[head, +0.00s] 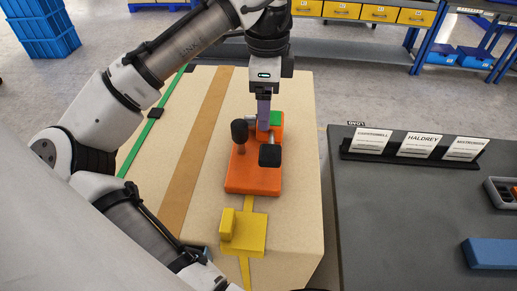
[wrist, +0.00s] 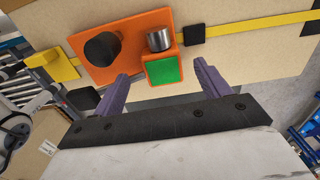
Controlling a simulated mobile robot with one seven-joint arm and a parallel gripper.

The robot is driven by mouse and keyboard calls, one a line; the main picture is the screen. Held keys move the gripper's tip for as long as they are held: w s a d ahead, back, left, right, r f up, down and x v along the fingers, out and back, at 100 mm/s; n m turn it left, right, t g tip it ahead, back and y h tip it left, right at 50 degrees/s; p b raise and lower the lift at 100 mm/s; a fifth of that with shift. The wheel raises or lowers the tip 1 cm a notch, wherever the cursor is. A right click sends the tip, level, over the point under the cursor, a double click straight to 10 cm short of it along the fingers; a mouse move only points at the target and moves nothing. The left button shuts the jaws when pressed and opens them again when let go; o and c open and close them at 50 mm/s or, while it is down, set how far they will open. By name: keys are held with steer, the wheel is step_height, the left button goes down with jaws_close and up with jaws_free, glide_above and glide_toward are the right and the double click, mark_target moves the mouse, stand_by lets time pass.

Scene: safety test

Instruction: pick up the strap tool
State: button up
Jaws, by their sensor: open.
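The strap tool (head: 252,175) is an orange base lying on top of a large cardboard box, over a yellow strap. It has a black knob, a metal cylinder and a raised block with a green top; it also shows in the wrist view (wrist: 120,67). My gripper (head: 263,122) is open, pointing down at the tool's far end, by the green-topped block. In the wrist view, my purple fingers (wrist: 161,72) appear to either side of the green-topped block (wrist: 164,70). I cannot tell how far down they reach around it.
A yellow bracket (head: 243,232) sits on the box (head: 295,160) in front of the tool. Brown tape (head: 200,140) and a green strap (head: 150,125) run along its left side. A dark table (head: 400,215) with label cards (head: 415,147) and a blue block (head: 490,253) stands at right.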

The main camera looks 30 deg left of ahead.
mark_target(256, 143)
steer(key=f+b, duration=0.2)
steer(key=a+f+b, duration=0.1)
steer(key=f+b, duration=0.1)
steer(key=shift+s+f, duration=0.15)
steer(key=shift+f+b, duration=0.3)
steer(key=shift+b, duration=0.15)
steer(key=shift+r, duration=0.1)
steer(key=c, duration=1.6)
steer(key=shift+r, duration=0.15)
